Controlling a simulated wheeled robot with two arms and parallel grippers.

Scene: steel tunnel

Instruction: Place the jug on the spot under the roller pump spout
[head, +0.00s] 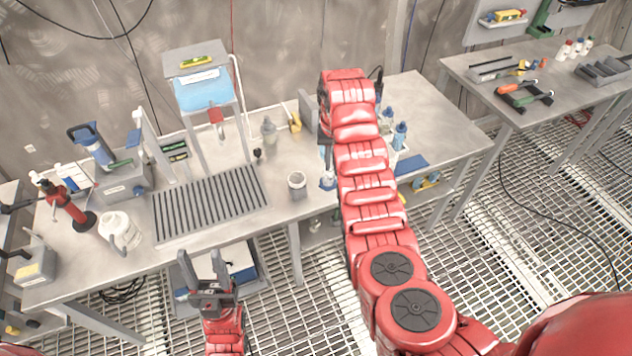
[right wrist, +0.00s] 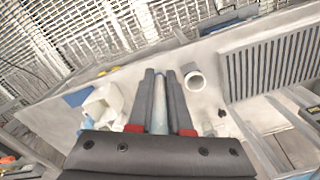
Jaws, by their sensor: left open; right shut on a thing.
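A white jug-like container with a handle (head: 120,231) stands upright on the left of the bench, left of the slatted drip tray (head: 210,204). My left gripper (head: 203,262) is open and empty in front of the bench edge, right of that container. My right gripper (right wrist: 162,78) is shut on a pale blue-grey cylindrical thing (right wrist: 160,105) over the right half of the bench. In the head view a bluish-white part (head: 328,182) shows below that gripper; my arm hides the rest. I cannot tell for certain which device is the roller pump; its spot is not identifiable.
A metal cup (head: 297,185) stands close to the right gripper; it also shows in the right wrist view (right wrist: 194,80). A blue-liquid tank (head: 205,92) on a stand is behind the drip tray. A blue-topped device (head: 95,147) and red stand (head: 68,205) are at left.

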